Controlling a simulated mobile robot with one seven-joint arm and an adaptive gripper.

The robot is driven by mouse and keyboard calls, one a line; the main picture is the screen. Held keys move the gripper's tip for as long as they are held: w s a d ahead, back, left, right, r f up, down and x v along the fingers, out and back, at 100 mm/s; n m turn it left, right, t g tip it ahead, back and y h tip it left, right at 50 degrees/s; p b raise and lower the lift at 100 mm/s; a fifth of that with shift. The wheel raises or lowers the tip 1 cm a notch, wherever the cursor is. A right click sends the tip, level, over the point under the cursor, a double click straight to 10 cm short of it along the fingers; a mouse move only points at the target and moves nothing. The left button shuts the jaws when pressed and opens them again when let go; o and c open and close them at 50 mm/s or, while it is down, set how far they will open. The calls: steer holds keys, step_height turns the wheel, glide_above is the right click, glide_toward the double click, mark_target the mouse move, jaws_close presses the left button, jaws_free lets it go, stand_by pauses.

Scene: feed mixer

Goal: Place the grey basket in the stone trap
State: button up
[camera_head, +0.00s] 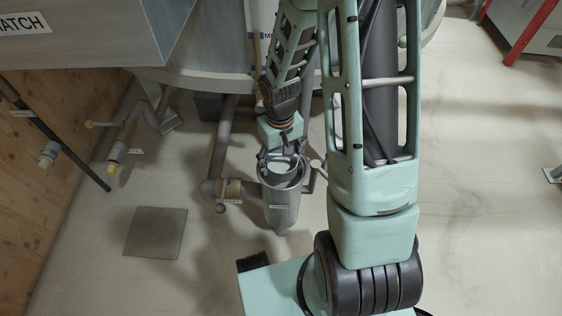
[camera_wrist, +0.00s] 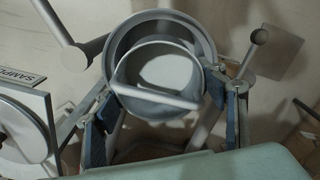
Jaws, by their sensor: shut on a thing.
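The stone trap (camera_head: 282,208) is a grey upright cylinder with a tapered bottom and an open top, below the large tank. My gripper (camera_head: 283,160) is over its mouth, pointing down. In the wrist view my gripper (camera_wrist: 165,112) has a blue-padded finger on each side of the grey basket (camera_wrist: 160,68), shut on it. The basket is a round pale cup with a bar handle across it. The trap's rim (camera_wrist: 160,22) shows as a larger ring around the basket's far side. The basket's lower part is hidden, so its depth in the trap is unclear.
A pipe (camera_head: 238,188) joins the trap's left side. A square floor plate (camera_head: 156,232) lies to the left. Valves with yellow ends (camera_head: 113,160) stand near the wooden wall. In the wrist view, a round part (camera_wrist: 20,135) is at the left. The right floor is open.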

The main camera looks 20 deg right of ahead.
steer(key=shift+f, duration=0.1)
steer(key=shift+f+b, duration=0.45)
steer(key=shift+f, duration=0.15)
steer(key=o, duration=1.3)
steer(key=shift+o, duration=0.2)
steer(key=shift+r, duration=0.1)
step_height(320, 180, up, 13)
steer(key=p, duration=0.5)
